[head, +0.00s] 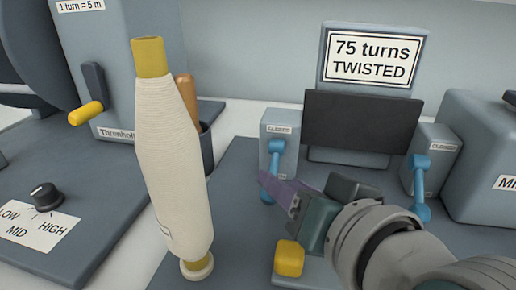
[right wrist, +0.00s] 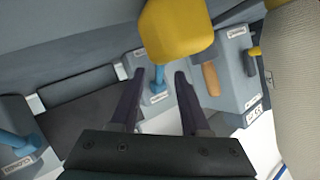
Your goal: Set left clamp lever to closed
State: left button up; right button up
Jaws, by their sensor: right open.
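The left clamp (head: 279,155) is a grey block with a label at its top that seems to read CLOSED. Its blue lever (head: 276,150) points down, away from that label. My right gripper (head: 268,181) is open, with its purple fingers reaching toward this lever from the right. In the right wrist view the blue lever (right wrist: 159,80) shows between the two open fingertips (right wrist: 159,74). I cannot tell whether a finger touches it. The right clamp's blue lever (head: 420,185) also points down. My left gripper is not in view.
A tall cream bobbin (head: 172,160) stands left of the clamps. A yellow knob (head: 289,258) is in front, and it looms close in the right wrist view (right wrist: 178,30). A dark panel (head: 360,122) stands between the clamps, below a "75 turns TWISTED" sign (head: 373,57).

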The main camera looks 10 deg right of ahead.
jog(key=shift+x, duration=1.55)
jog(key=shift+c, duration=0.4)
grip_shut()
